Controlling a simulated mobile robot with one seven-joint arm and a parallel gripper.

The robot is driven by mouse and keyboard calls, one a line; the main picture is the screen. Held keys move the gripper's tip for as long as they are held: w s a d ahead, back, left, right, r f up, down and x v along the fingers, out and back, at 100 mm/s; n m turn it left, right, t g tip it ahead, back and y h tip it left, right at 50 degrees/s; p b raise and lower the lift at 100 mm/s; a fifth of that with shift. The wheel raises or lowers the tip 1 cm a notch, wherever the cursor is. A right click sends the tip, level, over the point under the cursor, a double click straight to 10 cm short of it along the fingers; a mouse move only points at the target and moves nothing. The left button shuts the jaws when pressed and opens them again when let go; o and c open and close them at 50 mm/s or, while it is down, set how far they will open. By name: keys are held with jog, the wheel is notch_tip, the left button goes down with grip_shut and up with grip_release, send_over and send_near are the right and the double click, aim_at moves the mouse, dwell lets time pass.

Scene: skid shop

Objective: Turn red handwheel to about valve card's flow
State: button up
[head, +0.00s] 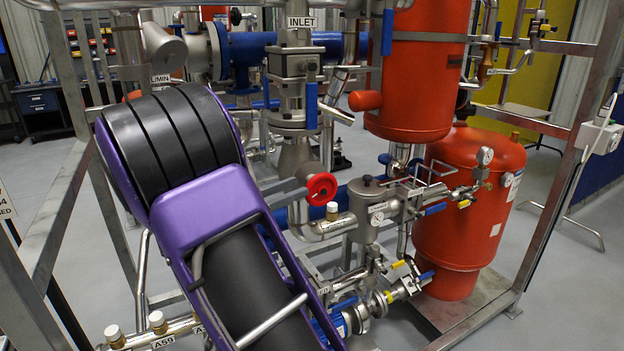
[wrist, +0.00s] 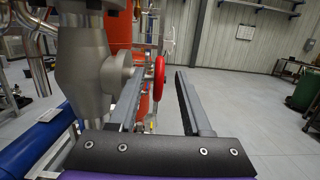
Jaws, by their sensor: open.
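The red handwheel (head: 321,188) is on the pipework at the centre of the head view, facing the camera, with a dark hub opening. In the wrist view the handwheel (wrist: 160,79) shows nearly edge-on, beside a grey metal valve body (wrist: 88,60). My gripper (wrist: 160,84) is open, and its two long grey fingers point forward with the wheel appearing between their tips. I cannot tell whether either finger touches it. My gripper is hidden behind my purple arm in the head view. A label ending in "L/MIN" (head: 160,79) is partly covered; I cannot identify a readable valve card.
A red tank (head: 465,215) with gauges stands right of the wheel. Pipes and a small pump (head: 365,315) lie below it. A steel frame post (head: 570,140) borders the skid. Open grey floor (wrist: 240,100) lies right in the wrist view.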

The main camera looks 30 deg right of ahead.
jog(key=a+f, duration=0.1)
jog(key=a, duration=0.9)
jog(key=shift+w+a+f+p, duration=0.15)
jog(key=shift+w+f+p, duration=0.1)
jog(key=shift+f+p, duration=0.05)
